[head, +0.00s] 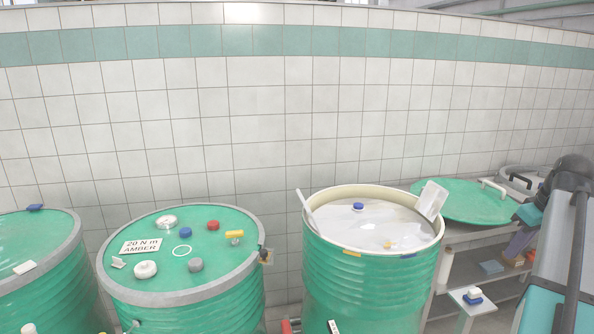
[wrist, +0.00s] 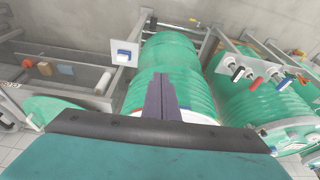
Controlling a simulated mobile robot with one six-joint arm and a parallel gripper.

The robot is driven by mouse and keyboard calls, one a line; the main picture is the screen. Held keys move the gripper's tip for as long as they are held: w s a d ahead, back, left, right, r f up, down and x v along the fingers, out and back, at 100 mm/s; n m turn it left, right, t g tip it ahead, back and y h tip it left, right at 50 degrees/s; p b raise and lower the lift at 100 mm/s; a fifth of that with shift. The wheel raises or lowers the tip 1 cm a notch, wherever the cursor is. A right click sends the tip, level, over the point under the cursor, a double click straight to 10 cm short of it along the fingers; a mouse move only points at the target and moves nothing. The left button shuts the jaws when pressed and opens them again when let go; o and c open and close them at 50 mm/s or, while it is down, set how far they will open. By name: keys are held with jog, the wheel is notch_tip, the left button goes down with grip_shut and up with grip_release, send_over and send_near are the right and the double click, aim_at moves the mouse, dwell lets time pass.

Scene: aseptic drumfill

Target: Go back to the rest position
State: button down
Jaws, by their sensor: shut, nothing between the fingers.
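My gripper (wrist: 163,80) shows in the wrist view as dark purple fingers pressed together with nothing between them. In the head view my arm is at the right edge, with the purple fingers (head: 518,245) hanging low beside the shelf unit. The gripper is to the right of the open green drum (head: 362,285) and apart from it. That drum holds a pale liner with a blue cap (head: 358,207) and a small yellow piece inside.
A closed green drum (head: 140,215) with caps and a label stands left of the open one; another (head: 20,250) is at the left edge. A green lid (head: 465,200) lies on the shelf unit. A small stand (head: 478,305) holds a blue-and-white piece. A tiled wall closes the back.

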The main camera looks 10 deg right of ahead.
jog(key=w+a+f+n+g+y+b, duration=0.15)
jog(key=w+a+f, duration=0.25)
jog(key=a+f, duration=0.9)
jog(key=w+a+f+n+g+y, duration=0.1)
jog(key=w+a+f+n+g, duration=0.15)
jog(key=a+f, duration=0.95)
jog(key=s+a+f+g, duration=0.1)
jog(key=a+f, duration=0.2)
jog(key=f, duration=0.5)
jog(key=s+a+f+g, duration=0.1)
jog(key=a+f, duration=0.2)
jog(key=f, duration=0.5)
jog(key=s+a+f+g, duration=0.2)
jog(key=s+a+f, duration=0.4)
jog(key=s+f, duration=0.15)
jog(key=s+a+f+g, duration=0.1)
jog(key=s+a+f, duration=0.5)
jog(key=f, duration=0.3)
jog(key=s+a+f+m+h, duration=0.1)
jog(key=s+f+m, duration=0.1)
jog(key=s+f, duration=0.3)
jog(key=s+a+f+m+h+b, duration=0.1)
jog(key=s+f+m+h, duration=0.1)
jog(key=s+f, duration=0.4)
jog(key=shift+s+a+f+m, duration=0.25)
jog(key=shift+s+m, duration=0.45)
jog(key=shift+s, duration=1.85)
jog(key=shift+a, duration=0.1)
